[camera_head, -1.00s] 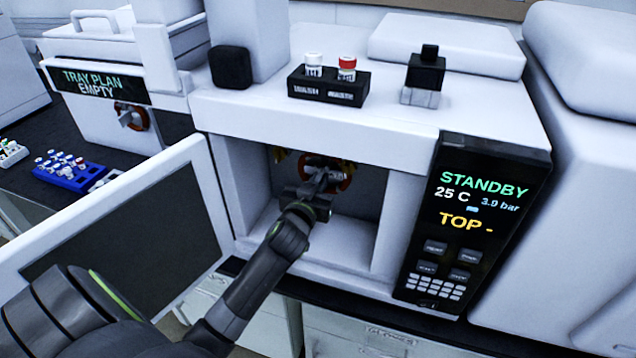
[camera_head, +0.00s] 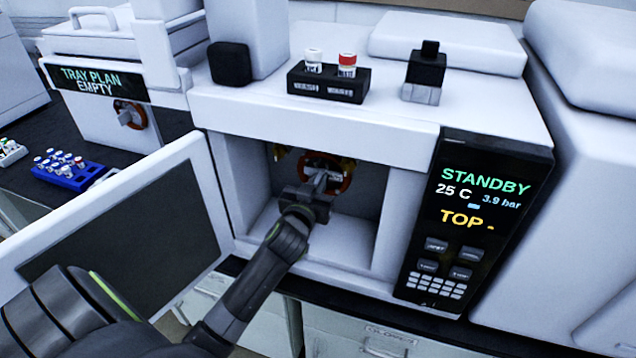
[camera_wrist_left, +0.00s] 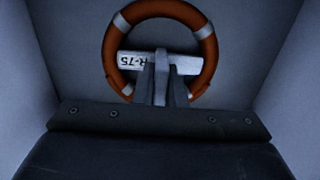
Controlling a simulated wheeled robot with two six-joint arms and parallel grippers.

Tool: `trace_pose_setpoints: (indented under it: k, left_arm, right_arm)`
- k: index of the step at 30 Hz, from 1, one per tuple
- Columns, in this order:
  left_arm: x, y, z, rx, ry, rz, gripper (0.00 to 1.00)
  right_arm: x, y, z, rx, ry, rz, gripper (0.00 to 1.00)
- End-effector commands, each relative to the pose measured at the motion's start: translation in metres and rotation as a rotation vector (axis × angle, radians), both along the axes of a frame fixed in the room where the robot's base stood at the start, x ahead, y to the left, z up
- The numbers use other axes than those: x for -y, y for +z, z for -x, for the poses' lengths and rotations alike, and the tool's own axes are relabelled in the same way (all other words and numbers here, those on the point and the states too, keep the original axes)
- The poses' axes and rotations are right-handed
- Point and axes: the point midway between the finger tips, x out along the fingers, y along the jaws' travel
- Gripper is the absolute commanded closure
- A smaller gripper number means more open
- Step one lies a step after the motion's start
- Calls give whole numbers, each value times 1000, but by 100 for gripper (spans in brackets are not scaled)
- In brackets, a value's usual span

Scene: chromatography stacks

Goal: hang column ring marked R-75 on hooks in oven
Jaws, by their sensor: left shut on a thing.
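The orange column ring (camera_wrist_left: 205,55) has pale bands and a white cross-tag (camera_wrist_left: 132,63) marked R-75, in the left wrist view. My left gripper (camera_wrist_left: 162,85) is shut on the tag in the ring's middle. In the head view the ring (camera_head: 346,178) is inside the oven (camera_head: 233,180), near its back wall, partly hidden by my left gripper (camera_head: 318,183). Yellowish hooks (camera_head: 281,153) show at the top of the cavity beside the ring. I cannot tell if the ring rests on them. My right gripper is not in view.
The oven door (camera_head: 130,235) stands open at the left. A control panel (camera_head: 470,230) reads STANDBY, 25 C and TOP -. A black vial holder (camera_head: 327,83) stands on the oven's top. Another orange ring (camera_head: 139,115) hangs at the left instrument. A blue vial rack (camera_head: 68,175) is near it.

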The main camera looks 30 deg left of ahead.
Motion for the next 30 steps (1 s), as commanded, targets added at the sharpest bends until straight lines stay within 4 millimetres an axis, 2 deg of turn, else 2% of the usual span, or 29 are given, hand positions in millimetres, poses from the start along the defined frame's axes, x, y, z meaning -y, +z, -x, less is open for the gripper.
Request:
trace_pose_setpoints:
  k: [13, 14, 19, 30]
  left_arm:
    - [0, -5, 0, 1, 0, 0, 100]
    - [0, -5, 0, 1, 0, 0, 88]
    - [0, -5, 0, 1, 0, 0, 66]
    - [1, -6, 4, -2, 0, 1, 64]
  right_arm:
    - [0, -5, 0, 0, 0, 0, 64]
    - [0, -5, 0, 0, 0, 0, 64]
    - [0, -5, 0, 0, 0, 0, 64]
    - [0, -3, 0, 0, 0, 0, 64]
